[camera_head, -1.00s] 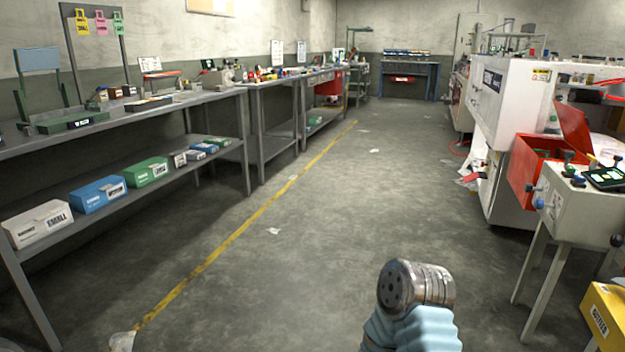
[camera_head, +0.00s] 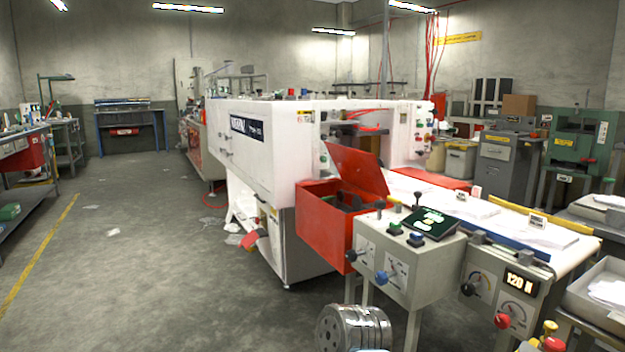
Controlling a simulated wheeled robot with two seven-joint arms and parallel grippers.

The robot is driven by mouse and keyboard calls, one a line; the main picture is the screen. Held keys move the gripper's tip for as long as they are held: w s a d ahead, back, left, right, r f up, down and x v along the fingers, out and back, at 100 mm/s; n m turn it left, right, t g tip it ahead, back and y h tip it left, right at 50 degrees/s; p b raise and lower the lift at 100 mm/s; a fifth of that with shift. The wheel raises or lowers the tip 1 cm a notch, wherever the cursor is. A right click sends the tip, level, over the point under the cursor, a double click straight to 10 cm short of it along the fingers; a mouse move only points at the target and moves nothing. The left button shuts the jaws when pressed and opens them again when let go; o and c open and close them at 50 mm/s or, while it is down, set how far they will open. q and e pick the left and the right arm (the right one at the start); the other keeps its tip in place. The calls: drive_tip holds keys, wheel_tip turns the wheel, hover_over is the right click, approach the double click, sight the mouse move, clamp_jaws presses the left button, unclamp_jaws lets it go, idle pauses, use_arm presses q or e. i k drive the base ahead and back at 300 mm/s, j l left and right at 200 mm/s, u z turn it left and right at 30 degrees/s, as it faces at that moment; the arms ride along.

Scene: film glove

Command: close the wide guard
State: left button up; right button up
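A red box-shaped guard (camera_head: 325,222) stands on the near side of the white machine (camera_head: 262,150). Its red lid (camera_head: 357,168) is tilted up, leaving the box open at the top. A flat red panel (camera_head: 432,180) lies behind it over the white bed. No label shows which red piece is the wide guard. No gripper fingers are in view.
A grey control box (camera_head: 405,262) with knobs and a dark screen stands directly in front of the guard. A conveyor (camera_head: 570,258) with paper stacks extends right. Open floor (camera_head: 150,260) lies to the left, with paper scraps beside the machine.

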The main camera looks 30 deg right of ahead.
sight(370, 177)
drive_tip(key=i+u, duration=0.4)
drive_tip(key=i, duration=1.8)
